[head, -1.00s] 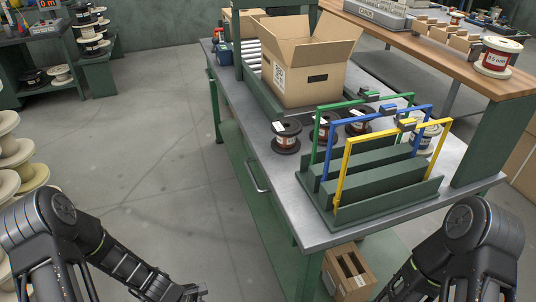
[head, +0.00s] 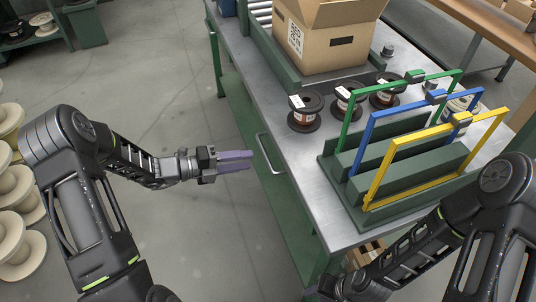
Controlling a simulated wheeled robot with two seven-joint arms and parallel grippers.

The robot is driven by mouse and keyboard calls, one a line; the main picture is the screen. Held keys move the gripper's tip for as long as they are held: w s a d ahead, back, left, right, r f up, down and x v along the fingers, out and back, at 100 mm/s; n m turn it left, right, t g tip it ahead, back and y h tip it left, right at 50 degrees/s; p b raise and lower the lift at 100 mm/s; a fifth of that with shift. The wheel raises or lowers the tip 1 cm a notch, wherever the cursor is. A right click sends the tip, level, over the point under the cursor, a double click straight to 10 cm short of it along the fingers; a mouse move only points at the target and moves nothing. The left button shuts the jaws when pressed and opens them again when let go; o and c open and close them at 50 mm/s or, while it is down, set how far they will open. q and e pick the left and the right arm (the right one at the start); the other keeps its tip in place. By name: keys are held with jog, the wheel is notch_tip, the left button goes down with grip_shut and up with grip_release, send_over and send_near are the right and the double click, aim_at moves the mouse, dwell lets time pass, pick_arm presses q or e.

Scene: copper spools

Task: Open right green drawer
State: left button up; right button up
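The green drawer front (head: 284,199) is on the near part of the workbench's left side, under the grey top. Its metal bar handle (head: 268,153) stands out from it, and the drawer looks shut. My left gripper (head: 251,161) is just left of the handle, its purple-grey fingers pointing right at it, apart from it as far as I can see. The two fingers show close together, and any gap is unclear. My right gripper (head: 318,291) is low by the bench's near end, mostly cut off by the bottom edge.
The bench top (head: 305,148) carries a cardboard box (head: 319,46), dark wire spools (head: 305,112) and a green rack with green, blue and yellow frames (head: 410,165) near its front edge. Pale spools (head: 18,185) are stacked at the far left. The floor (head: 180,90) left of the bench is clear.

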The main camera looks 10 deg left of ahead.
aim_at(267, 156)
pick_arm(q)
jog(key=shift+d, duration=0.1)
dwell(0.3)
jog(key=x, duration=0.7)
jog(key=shift+w+d+f, duration=0.2)
jog(key=shift+w+d, duration=0.05)
grip_shut()
dwell(1.2)
